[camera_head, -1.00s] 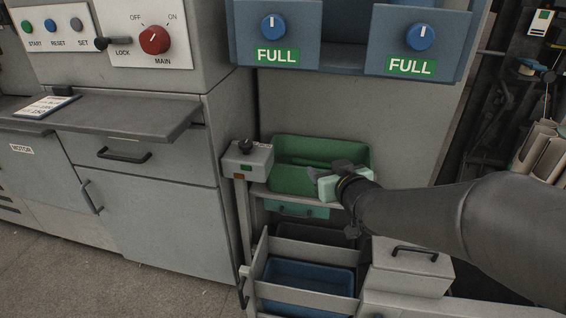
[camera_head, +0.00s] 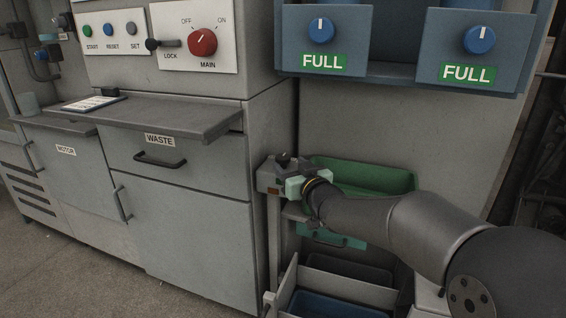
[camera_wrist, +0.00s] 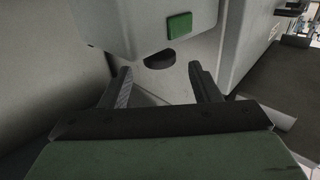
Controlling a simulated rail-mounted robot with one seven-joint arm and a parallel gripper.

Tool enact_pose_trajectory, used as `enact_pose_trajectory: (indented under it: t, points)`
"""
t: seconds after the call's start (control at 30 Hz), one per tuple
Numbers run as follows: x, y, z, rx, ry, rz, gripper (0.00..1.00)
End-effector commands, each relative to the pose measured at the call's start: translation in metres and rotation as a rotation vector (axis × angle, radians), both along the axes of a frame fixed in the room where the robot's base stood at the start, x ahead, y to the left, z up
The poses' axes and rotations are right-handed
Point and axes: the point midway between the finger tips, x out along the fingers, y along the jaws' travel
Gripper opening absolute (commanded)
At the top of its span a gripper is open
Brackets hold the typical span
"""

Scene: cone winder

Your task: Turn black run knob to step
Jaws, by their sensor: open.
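The black run knob (camera_head: 283,157) stands on a small grey box (camera_head: 266,180) beside the green bin. In the wrist view the knob (camera_wrist: 159,61) shows as a dark round piece at the edge of the pale box (camera_wrist: 135,25), near a green square (camera_wrist: 179,26). My gripper (camera_wrist: 160,72) is open, one finger on each side of the knob, with visible gaps. In the head view my mint-coloured gripper body is right at the box and partly hides it. The knob's setting marks cannot be read.
The green bin (camera_head: 370,172) lies just behind my arm. Grey drawers labelled WASTE (camera_head: 160,140) stand left. Above are a red MAIN switch (camera_head: 202,42) and two blue knobs (camera_head: 321,31) over FULL labels. A blue bin (camera_head: 325,305) sits below.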

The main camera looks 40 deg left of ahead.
Motion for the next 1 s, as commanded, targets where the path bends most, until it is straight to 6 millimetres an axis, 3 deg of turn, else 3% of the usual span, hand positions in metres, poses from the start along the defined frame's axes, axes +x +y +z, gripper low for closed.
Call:
enact_pose_trajectory:
  t: [0.1, 0.3, 0.7, 0.87, 1.0]
  points:
    - [0.011, 0.021, -0.002, 0.001, 0.000, 0.001, 0.56]
    - [0.023, 0.042, -0.001, 0.000, 0.000, 0.000, 0.56]
    - [0.026, 0.049, 0.000, -0.001, 0.000, -0.001, 0.56]
    - [0.026, 0.049, 0.000, -0.001, 0.000, -0.001, 0.15]
    - [0.027, 0.048, 0.000, -0.001, 0.000, 0.000, 0.15]
